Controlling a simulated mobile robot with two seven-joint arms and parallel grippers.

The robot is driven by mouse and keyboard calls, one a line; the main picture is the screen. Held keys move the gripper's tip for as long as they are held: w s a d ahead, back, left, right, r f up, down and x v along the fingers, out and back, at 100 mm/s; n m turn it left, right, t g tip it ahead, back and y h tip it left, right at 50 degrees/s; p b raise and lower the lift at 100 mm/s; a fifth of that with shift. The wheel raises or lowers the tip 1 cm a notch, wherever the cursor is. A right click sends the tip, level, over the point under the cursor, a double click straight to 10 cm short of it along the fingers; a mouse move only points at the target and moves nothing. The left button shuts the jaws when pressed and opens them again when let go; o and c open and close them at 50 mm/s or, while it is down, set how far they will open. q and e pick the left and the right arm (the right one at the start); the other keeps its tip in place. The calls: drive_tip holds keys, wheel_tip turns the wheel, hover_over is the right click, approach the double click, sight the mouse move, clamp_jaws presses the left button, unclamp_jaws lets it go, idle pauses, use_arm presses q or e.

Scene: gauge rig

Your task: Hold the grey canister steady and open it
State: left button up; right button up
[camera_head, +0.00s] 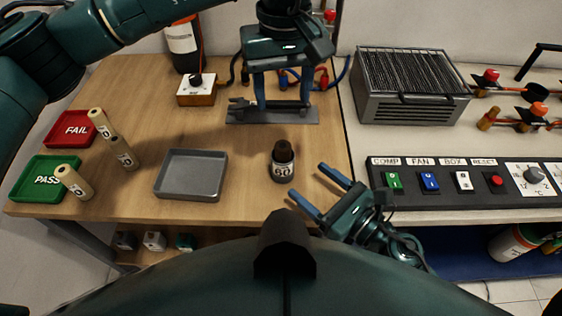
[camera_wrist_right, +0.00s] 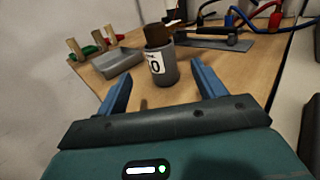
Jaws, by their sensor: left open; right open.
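The grey canister (camera_head: 283,170) stands upright on the wooden table, with a dark brown cap on top and a white label with dark figures. It also shows in the right wrist view (camera_wrist_right: 164,76), beyond and between the fingertips. My right gripper (camera_head: 312,186) is open and empty, low at the table's front edge, to the right of the canister and apart from it. My left gripper (camera_head: 282,104) is open, pointing down behind the canister, over a grey metal fixture (camera_head: 240,115). I cannot tell whether its fingertips touch that fixture.
A grey tray (camera_head: 190,190) lies left of the canister. Several tan cylinders stand near the red FAIL tray (camera_head: 76,130) and green PASS tray (camera_head: 30,188). A switch panel (camera_head: 450,200) and a grilled box (camera_head: 405,108) are on the right. Cables lie behind the fixture.

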sight(278, 156)
drive_tip(key=x, duration=1)
drive_tip(key=shift+w+a, duration=0.2)
drive_tip(key=shift+w, duration=0.05)
drive_tip(key=c, duration=1.4)
use_arm(q)
wheel_tip(278, 156, down, 13)
drive_tip(key=shift+r, duration=0.1)
use_arm(e)
drive_tip(key=shift+c, duration=0.2)
use_arm(q)
drive_tip(key=shift+c, duration=0.4)
drive_tip(key=c, duration=1.1)
drive_tip(key=shift+r, duration=0.2)
drive_tip(key=shift+r, duration=1)
